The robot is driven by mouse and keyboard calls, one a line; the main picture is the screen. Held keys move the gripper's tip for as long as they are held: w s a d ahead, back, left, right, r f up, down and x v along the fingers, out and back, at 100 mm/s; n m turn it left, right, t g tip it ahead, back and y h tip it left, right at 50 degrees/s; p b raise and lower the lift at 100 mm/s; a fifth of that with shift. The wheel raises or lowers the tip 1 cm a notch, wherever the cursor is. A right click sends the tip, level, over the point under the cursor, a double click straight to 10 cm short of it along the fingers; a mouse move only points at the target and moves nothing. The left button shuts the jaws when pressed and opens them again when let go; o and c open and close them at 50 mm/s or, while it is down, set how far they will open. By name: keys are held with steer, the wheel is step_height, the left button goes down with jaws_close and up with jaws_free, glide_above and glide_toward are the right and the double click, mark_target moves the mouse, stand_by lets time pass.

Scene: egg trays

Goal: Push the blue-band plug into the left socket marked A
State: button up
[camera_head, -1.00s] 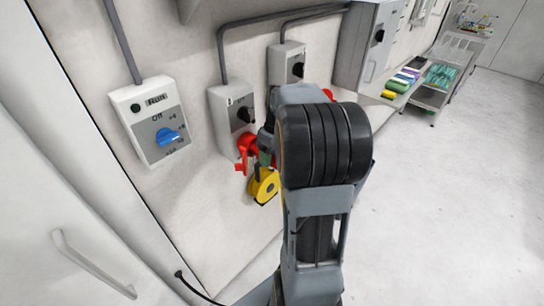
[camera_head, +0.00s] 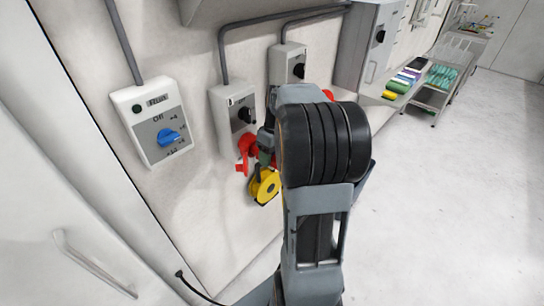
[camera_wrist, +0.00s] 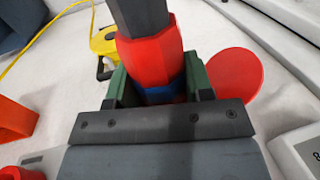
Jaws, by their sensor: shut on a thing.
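The plug (camera_wrist: 158,55) has a red body, a dark grey end and a blue band (camera_wrist: 160,94). My gripper (camera_wrist: 158,84) is shut on it, with a green finger on each side of the blue band. In the head view my arm hides most of the gripper and the plug. A red socket (camera_head: 245,148) shows under the left switch box (camera_head: 232,118), just left of my arm. Its letter cannot be read. A red round lid (camera_wrist: 236,75) is right of the gripper in the wrist view. The plug's front end is hidden.
A yellow reel (camera_head: 264,187) hangs below the left socket. A second box (camera_head: 288,65) stands further along the wall, with a red part (camera_head: 328,94) partly behind my arm. A box with a blue knob (camera_head: 152,122) is at left.

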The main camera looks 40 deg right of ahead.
steer(key=shift+w+a+p, duration=0.15)
steer(key=shift+w+p, duration=0.1)
steer(key=shift+w, duration=0.5)
steer(key=shift+w+a+p, duration=0.1)
steer(key=shift+w+p, duration=0.15)
steer(key=shift+w, duration=0.5)
stand_by(1.3)
steer(key=o, duration=0.5)
steer(key=shift+c, duration=0.2)
steer(key=o, duration=0.7)
step_height(320, 180, up, 14)
steer(key=d+b, duration=0.1)
steer(key=d, duration=0.2)
steer(key=s+a+f+t, duration=0.1)
steer(key=s+a+f, duration=0.2)
steer(key=a, duration=0.3)
steer(key=s+a+f+m+t+h+b, duration=0.1)
steer(key=s+a+f+t, duration=0.1)
steer(key=s+a+f, duration=0.2)
steer(key=s+a+f+m+t+h+b, duration=0.1)
steer(key=s+a+f, duration=0.3)
steer(key=a, duration=0.6)
steer(key=shift+s+f+t, duration=0.2)
steer(key=shift+s+t, duration=0.4)
steer(key=shift+s, duration=0.5)
